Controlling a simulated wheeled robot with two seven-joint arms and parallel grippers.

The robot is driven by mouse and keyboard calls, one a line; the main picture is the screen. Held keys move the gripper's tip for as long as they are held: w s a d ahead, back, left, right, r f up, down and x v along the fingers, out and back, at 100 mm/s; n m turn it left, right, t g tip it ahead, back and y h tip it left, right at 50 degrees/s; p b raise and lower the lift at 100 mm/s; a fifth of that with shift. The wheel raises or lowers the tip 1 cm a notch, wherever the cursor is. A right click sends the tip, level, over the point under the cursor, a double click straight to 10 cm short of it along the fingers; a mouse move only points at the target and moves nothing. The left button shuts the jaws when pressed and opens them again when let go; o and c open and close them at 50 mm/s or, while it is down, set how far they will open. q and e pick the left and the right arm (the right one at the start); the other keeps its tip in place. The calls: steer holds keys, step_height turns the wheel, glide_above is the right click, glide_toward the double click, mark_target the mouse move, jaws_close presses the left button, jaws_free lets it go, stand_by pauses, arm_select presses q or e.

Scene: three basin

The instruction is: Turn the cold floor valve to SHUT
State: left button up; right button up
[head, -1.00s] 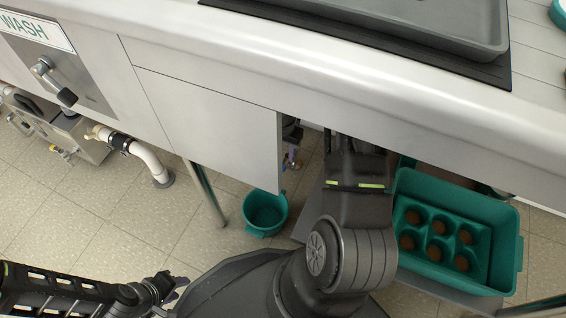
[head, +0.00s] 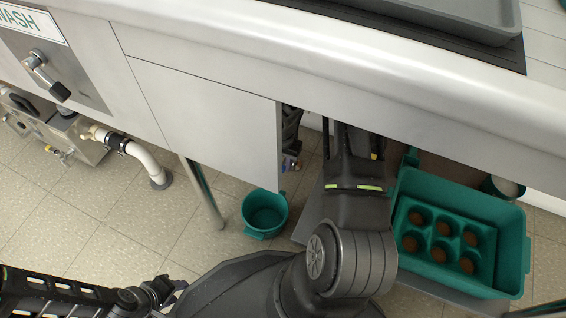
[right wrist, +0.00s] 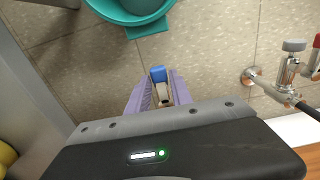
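The blue handle (right wrist: 157,74) of a valve shows in the right wrist view, between the tips of my right gripper (right wrist: 160,88). The gripper's two purple fingers stand apart, one on each side of the handle. I cannot tell whether they touch it. A pale metal part shows just below the blue, and the rest of this valve is hidden. In the head view my right arm reaches under the counter, and its gripper is mostly hidden. My left gripper (head: 167,290) is low at the left, away from the valve; its finger opening is unclear.
A second valve with a red handle (right wrist: 316,52) and metal pipe stands at the right in the wrist view. A teal basin (head: 264,212) is on the floor near a counter leg (head: 204,195). A teal crate (head: 513,250) stands right. The counter front (head: 330,75) overhangs my right arm.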

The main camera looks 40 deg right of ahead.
jaws_close()
steer(key=shift+s+n, duration=0.1)
steer(key=shift+n, duration=0.2)
steer(key=s+d+n+p, duration=0.1)
steer(key=d+n, duration=0.5)
steer(key=n, duration=1.1)
steer(key=shift+s+n, duration=0.3)
stand_by(0.5)
steer(key=shift+o, duration=2.2)
jaws_free()
